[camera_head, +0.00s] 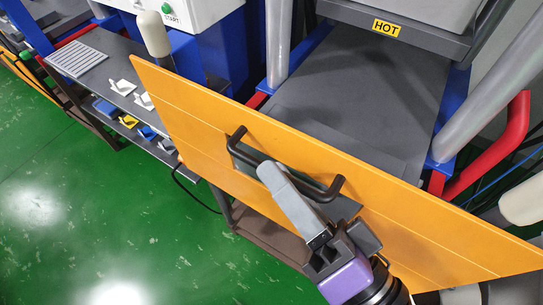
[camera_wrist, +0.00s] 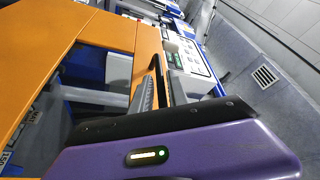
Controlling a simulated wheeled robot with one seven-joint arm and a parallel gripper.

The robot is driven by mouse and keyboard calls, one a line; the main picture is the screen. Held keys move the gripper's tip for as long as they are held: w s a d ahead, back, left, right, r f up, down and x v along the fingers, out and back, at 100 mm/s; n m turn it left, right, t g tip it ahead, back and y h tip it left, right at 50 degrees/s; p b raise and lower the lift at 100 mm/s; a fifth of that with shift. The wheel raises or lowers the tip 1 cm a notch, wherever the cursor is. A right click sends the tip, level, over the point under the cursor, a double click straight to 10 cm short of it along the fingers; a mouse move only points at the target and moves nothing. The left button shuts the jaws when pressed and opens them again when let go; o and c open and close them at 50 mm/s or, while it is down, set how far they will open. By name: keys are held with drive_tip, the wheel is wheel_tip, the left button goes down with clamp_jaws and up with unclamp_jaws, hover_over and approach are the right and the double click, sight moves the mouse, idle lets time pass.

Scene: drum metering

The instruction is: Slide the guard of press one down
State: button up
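The guard of the press is a wide orange panel (camera_head: 400,217), tilted in the head view, with a black bar handle (camera_head: 323,192) across a slot in its middle. The panel also shows at the left of the wrist view (camera_wrist: 105,32). My gripper (camera_head: 272,178) is at the handle, its grey finger overlapping the bar's left half. In the wrist view, my gripper's fingers (camera_wrist: 152,85) point away beside the panel, close to a dark bar. I cannot tell whether they are shut around the handle or only beside it.
Behind the guard is a dark press bed (camera_head: 350,95) under a block with a yellow HOT label (camera_head: 386,28). Grey columns and a red tube (camera_head: 495,160) flank it. At left, a bench (camera_head: 95,60) and a shelf hold small parts. The green floor (camera_head: 80,210) at front left is clear.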

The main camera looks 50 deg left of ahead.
drive_tip(key=shift+x, duration=1)
drive_tip(key=shift+c, duration=0.2)
clamp_jaws()
idle(0.6)
